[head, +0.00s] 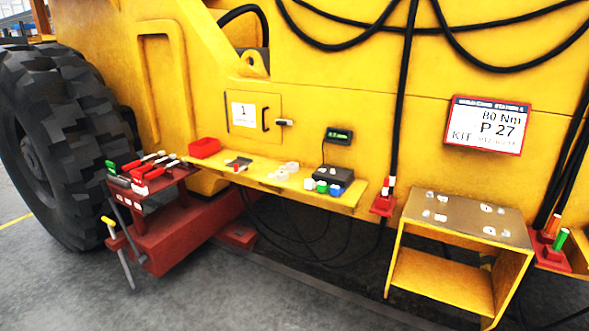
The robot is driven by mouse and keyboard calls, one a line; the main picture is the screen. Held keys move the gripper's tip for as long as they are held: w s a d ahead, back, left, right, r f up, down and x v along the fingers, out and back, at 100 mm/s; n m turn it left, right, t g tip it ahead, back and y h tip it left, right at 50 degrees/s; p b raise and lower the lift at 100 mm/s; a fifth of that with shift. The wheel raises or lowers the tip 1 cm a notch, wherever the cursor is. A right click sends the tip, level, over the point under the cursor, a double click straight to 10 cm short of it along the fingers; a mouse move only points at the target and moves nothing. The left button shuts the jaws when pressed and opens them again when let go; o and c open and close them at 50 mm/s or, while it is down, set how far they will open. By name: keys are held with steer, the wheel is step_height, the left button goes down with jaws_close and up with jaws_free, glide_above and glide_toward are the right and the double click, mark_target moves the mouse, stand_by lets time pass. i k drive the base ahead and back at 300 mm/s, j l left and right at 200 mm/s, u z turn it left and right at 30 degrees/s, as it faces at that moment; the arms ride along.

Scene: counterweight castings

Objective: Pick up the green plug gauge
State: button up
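A green cylindrical handle (560,240) stands slightly tilted in a red holder (548,263) at the far right edge. It looks like the green plug gauge, but its lower end is hidden in the holder. An orange-red cylinder (551,226) stands just behind and left of it in the same holder. My gripper is not in the picture, so its place and state do not show.
A yellow stand (412,240) with a dark top holding small pale parts is left of the holder. Black hoses (570,160) hang close behind the green handle. A yellow shelf (345,207) and red tool rack (175,178) are farther left. Grey floor lies in front.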

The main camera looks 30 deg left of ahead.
mark_target(563, 234)
steer(key=i+j+z, duration=0.1)
steer(key=i+z, duration=0.35)
steer(key=i, duration=0.15)
steer(key=i+j+z, duration=0.25)
steer(key=i+z, duration=0.15)
steer(key=i, duration=0.2)
steer(key=i+j+z, duration=0.9)
steer(key=j, duration=0.2)
